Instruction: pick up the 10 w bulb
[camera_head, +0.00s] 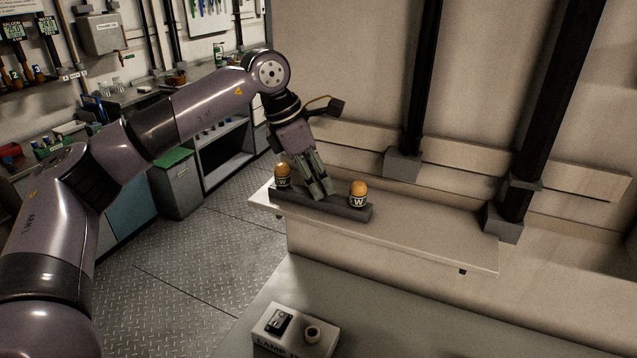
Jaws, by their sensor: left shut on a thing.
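My left gripper (320,188) reaches down to the middle of a dark bulb holder (338,207) on a pale shelf. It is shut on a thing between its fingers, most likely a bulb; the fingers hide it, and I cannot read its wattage. A bulb with an orange top and a dark label (283,177) stands upright in the holder just left of the gripper. Another such bulb (358,194) stands upright at the right, apart from the fingers. Its label shows a "W", but the number is not legible. My right gripper is not in view.
The pale shelf (430,238) is clear right of the holder. A light box (296,334) with a switch and round socket, marked "LAMP", stands at the bottom. Dark posts (424,80) rise behind the shelf. A cluttered workbench lines the left wall.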

